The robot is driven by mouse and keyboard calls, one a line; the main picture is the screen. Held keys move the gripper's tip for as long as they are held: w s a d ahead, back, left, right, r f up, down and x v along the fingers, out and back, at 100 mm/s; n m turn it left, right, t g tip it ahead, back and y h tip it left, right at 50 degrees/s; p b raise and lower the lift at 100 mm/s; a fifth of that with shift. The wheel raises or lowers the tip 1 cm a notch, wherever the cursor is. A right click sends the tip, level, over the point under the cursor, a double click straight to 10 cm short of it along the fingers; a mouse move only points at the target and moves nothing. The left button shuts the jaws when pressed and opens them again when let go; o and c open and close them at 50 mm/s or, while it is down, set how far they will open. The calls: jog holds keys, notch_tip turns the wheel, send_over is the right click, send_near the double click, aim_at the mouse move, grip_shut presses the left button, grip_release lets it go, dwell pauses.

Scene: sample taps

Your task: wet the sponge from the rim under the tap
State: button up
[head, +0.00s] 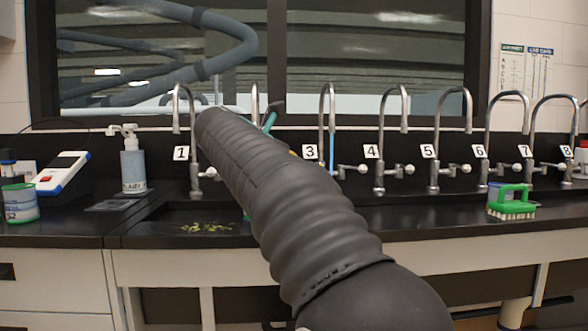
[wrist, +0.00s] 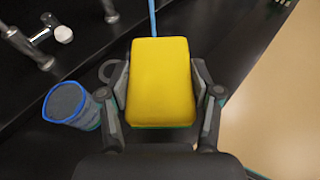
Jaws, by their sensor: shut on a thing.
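My gripper (wrist: 160,92) is shut on the yellow sponge (wrist: 160,62), with one finger on each side of it. A thin green layer shows at the sponge's lower edge. In the head view my arm hides most of the gripper and sponge. The row of numbered taps stands along the back of the counter. A thin blue stream, seemingly water, hangs from tap 3 (head: 323,92). A blue line (wrist: 152,18), likely the same stream, shows just beyond the sponge's far edge in the wrist view. I cannot tell whether they touch.
A blue-rimmed dark cup (wrist: 70,104) stands left of my gripper. A soap bottle (head: 133,165), a white handheld device (head: 62,172) and a green-labelled tub (head: 20,204) are on the left counter. A green brush (head: 511,200) lies at the right. The sink (head: 160,222) holds yellowish bits.

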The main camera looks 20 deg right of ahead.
jog(key=w+r+p+x, duration=0.1)
jog(key=r+x, duration=0.1)
jog(key=x, duration=0.9)
jog(key=shift+w+d+p, duration=0.35)
jog(key=shift+p, duration=0.05)
jog(key=shift+f, duration=0.1)
dwell(0.5)
jog(key=shift+s+a+b, duration=0.15)
jog(key=shift+s+a, duration=0.65)
jog(key=shift+a, duration=0.3)
jog(key=shift+s+a+b, duration=0.1)
jog(key=shift+s+a, duration=0.65)
jog(key=shift+a, duration=0.3)
jog(key=shift+s+a+b, duration=0.15)
jog(key=shift+s+a, duration=0.65)
jog(key=shift+a, duration=0.3)
